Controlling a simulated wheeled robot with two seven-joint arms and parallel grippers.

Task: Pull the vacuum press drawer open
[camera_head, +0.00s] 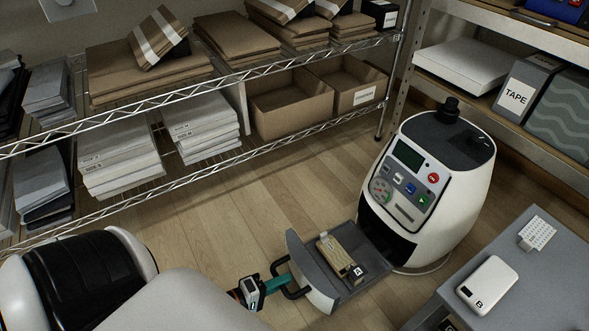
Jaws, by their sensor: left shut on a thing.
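The vacuum press (433,187) is a white rounded machine with a dark top and a control panel, standing at the right of the middle. A tan, wood-patterned item (335,252) with a black block marked A lies in the drawer. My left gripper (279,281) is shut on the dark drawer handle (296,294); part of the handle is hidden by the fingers. My right gripper is not in view.
Wire shelves (200,162) with boxes and stacked packs run along the back. A grey table (530,285) at the lower right carries a white device marked B (487,285). A shelf (506,117) with a TAPE box stands at the right. Wooden floor is clear left of the drawer.

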